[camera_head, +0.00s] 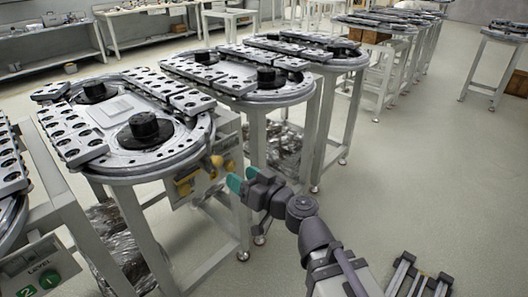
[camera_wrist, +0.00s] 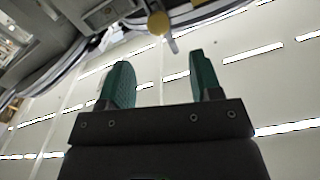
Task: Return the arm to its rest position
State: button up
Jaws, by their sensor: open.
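My gripper (camera_head: 241,180) is in the lower middle of the head view, at the end of my arm reaching up from the lower right. Its green fingers are close to the side of the nearest round table, near a yellow handle (camera_head: 217,161); in this view I cannot tell whether they touch. In the wrist view the two green fingers of my gripper (camera_wrist: 160,82) stand wide apart with nothing between them. A yellow round knob (camera_wrist: 159,24) shows beyond and above the fingertips there, apart from them.
The nearest round table (camera_head: 130,168) carries black knobs and slotted grey racks. More such tables (camera_head: 325,65) stand behind it in a row. A panel marked LEVEL (camera_head: 40,275) is at the lower left.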

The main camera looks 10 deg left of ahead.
jog(key=s+d+f+m+g+h, duration=0.1)
jog(key=s+d+f+g+h, duration=0.15)
jog(key=f+g, duration=0.2)
jog(key=s+d+f+g+h, duration=0.2)
jog(key=f+g+h, duration=0.1)
jog(key=f, duration=0.3)
jog(key=d+f+m+g+h, duration=0.1)
jog(key=d+f+m+h, duration=0.2)
jog(key=d, duration=0.6)
jog(key=d+f+m+h, duration=0.15)
jog(key=d+h, duration=0.25)
jog(key=d, duration=0.6)
jog(key=d+f+m+g+h, duration=0.1)
jog(key=d+f+m+h, duration=0.2)
jog(key=d, duration=0.6)
notch_tip(320, 180, up, 25)
jog(key=d+p, duration=0.1)
jog(key=p, duration=2.3)
jog(key=shift+w+d+m+t, duration=0.3)
jog(key=shift+w+m+t, duration=0.05)
jog(key=shift+w, duration=0.05)
